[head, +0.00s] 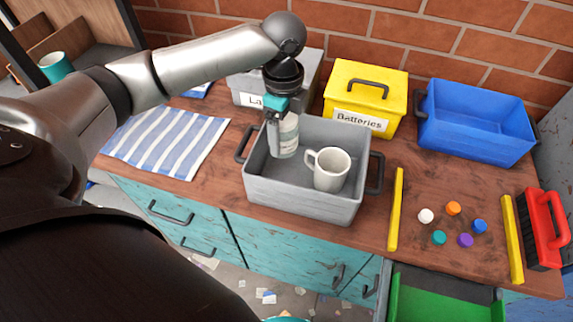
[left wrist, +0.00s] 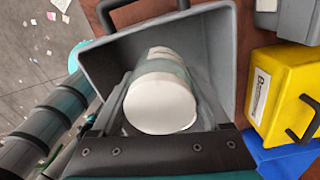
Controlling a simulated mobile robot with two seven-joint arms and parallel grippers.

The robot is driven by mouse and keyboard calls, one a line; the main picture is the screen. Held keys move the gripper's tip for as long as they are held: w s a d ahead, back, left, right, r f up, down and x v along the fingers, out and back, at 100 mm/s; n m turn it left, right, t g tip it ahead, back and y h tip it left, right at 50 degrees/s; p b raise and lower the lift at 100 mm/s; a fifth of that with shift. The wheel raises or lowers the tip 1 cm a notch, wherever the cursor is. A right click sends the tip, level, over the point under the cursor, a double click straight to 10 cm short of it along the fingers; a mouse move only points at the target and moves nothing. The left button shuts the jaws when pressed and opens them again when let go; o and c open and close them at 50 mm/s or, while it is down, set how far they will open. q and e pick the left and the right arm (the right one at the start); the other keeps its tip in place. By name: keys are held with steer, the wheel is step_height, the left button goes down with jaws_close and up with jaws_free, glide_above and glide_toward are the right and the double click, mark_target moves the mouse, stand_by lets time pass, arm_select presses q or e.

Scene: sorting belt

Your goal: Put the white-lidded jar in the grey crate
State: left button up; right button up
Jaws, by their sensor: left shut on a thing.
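The white-lidded jar (head: 288,137) is in my left gripper (head: 279,117), which is shut on it. The jar hangs upright inside the left part of the grey crate (head: 297,202); whether it touches the floor of the crate I cannot tell. In the left wrist view the jar's round white lid (left wrist: 160,106) faces the camera, with the crate's wall (left wrist: 110,62) around it. My right gripper is not in view.
A white mug (head: 330,170) stands in the crate, right of the jar. Behind are a yellow Batteries box (head: 377,90), a grey labelled box (head: 244,86) and a blue bin (head: 472,139). Several coloured caps, yellow strips and a red-handled brush (head: 545,230) lie right.

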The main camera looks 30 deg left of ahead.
mark_target(284, 146)
arm_select(q)
step_height(284, 146, down, 3)
steer(key=shift+f+b, duration=0.1)
steer(key=shift+b, duration=0.2)
steer(key=shift+f, duration=0.45)
step_height(284, 146, down, 5)
steer(key=shift+f+b, duration=0.1)
steer(key=shift+b, duration=0.8)
steer(key=shift+f, duration=0.15)
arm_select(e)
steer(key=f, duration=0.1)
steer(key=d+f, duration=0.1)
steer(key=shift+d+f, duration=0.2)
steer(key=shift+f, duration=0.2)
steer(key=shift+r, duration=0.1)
arm_select(q)
steer(key=o, duration=1.3)
steer(key=shift+o, duration=0.2)
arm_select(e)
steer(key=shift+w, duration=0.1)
